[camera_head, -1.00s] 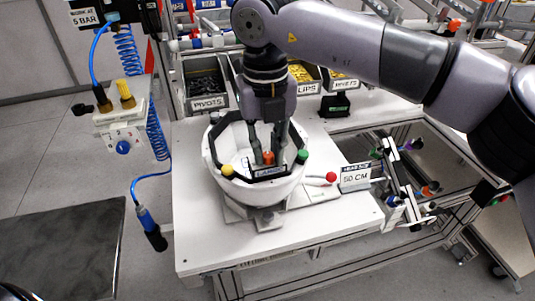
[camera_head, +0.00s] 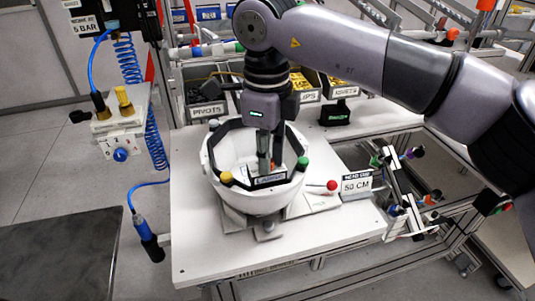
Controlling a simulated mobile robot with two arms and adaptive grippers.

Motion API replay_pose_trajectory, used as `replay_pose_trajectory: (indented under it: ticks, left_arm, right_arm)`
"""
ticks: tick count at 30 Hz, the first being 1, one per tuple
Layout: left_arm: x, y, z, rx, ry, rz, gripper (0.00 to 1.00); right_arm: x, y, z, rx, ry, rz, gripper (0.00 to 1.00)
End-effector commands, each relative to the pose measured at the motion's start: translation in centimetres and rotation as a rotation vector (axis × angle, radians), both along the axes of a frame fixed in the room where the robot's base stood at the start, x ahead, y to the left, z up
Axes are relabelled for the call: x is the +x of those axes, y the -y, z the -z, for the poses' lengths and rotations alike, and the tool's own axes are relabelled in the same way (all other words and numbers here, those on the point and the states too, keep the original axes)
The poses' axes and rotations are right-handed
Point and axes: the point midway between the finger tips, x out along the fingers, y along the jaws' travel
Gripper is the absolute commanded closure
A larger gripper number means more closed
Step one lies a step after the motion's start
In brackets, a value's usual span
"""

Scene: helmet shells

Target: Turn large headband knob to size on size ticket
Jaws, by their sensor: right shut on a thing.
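The white helmet shell (camera_head: 225,190) sits open side up on its holder on the white bench, with a dark headband inside its rim. A label plate, too small to read surely, (camera_head: 270,181) is at the front inside the shell. My right gripper (camera_head: 269,165) points straight down into the shell, shut on the orange-red knob behind that plate. The fingers hide most of the knob; only a small orange patch shows. The size ticket (camera_head: 356,185) stands right of the shell and reads 50 CM. My left gripper is not in view.
A red-ball lever (camera_head: 332,185) lies between shell and ticket. Yellow (camera_head: 226,177) and green (camera_head: 303,163) knobs sit on the shell's rim. Bins of pivots (camera_head: 208,112) and clips stand behind. A blue-hosed air tool (camera_head: 148,233) hangs left. The bench front (camera_head: 210,260) is clear.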

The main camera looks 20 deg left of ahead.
Motion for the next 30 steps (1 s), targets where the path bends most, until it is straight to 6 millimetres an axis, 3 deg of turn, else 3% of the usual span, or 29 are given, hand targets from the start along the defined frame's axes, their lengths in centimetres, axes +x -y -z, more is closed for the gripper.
replay_pose_trajectory:
  ticks: [18,30]
  left_arm:
    - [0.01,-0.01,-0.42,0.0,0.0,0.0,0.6]
    - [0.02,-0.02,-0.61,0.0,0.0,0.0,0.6]
  right_arm:
    - [0.05,0.0,-0.09,0.002,0.002,-0.557,1.0]
    - [0.06,0.0,-0.07,0.001,0.003,-0.757,1.0]
